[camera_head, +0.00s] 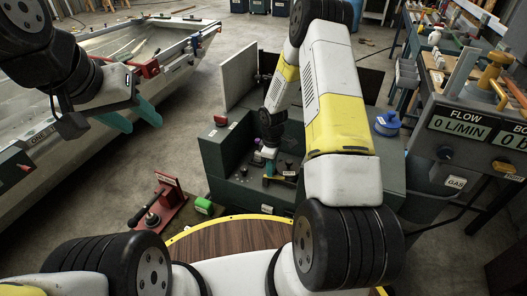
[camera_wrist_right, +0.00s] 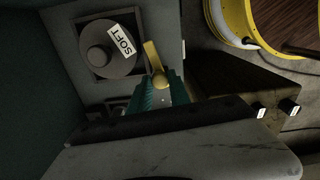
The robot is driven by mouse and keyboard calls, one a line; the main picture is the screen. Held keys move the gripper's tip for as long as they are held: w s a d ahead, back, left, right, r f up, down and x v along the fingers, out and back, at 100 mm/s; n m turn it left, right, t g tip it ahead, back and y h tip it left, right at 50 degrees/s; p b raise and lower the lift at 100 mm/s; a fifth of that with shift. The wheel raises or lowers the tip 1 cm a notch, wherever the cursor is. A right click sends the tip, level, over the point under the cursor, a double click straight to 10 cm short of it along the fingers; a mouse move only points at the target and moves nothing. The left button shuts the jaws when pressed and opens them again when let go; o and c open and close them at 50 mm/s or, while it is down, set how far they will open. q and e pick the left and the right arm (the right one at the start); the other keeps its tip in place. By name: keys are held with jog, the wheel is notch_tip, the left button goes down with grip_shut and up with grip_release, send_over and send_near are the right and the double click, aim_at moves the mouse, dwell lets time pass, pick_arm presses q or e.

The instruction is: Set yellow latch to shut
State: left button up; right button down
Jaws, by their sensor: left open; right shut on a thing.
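The yellow latch (camera_wrist_right: 152,58) shows in the right wrist view as a narrow yellow lever with a rounded lower end, in front of a grey panel. My right gripper (camera_wrist_right: 160,92) has its teal fingers closed around the lower end of the latch; the fingers hide part of it. In the head view my right gripper (camera_head: 269,153) is down at the dark green console (camera_head: 228,165), and I cannot make out the latch there. My left gripper (camera_head: 138,121) is open and empty at the upper left, in front of the boat hull.
A round grey knob (camera_wrist_right: 96,56) with a SOFT label sits beside the latch. The grey boat hull (camera_head: 75,140) fills the left. A gauge bench (camera_head: 470,130) stands at right.

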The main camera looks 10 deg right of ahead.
jog(key=n, duration=0.4)
jog(key=shift+w+n, duration=0.3)
jog(key=shift+w, duration=0.1)
jog(key=shift+w+n, duration=0.15)
jog(key=shift+n, duration=0.65)
jog(key=shift+w+n, duration=0.15)
jog(key=shift+n, duration=0.65)
jog(key=c, duration=1.2)
grip_release()
notch_tip(320, 180, up, 8)
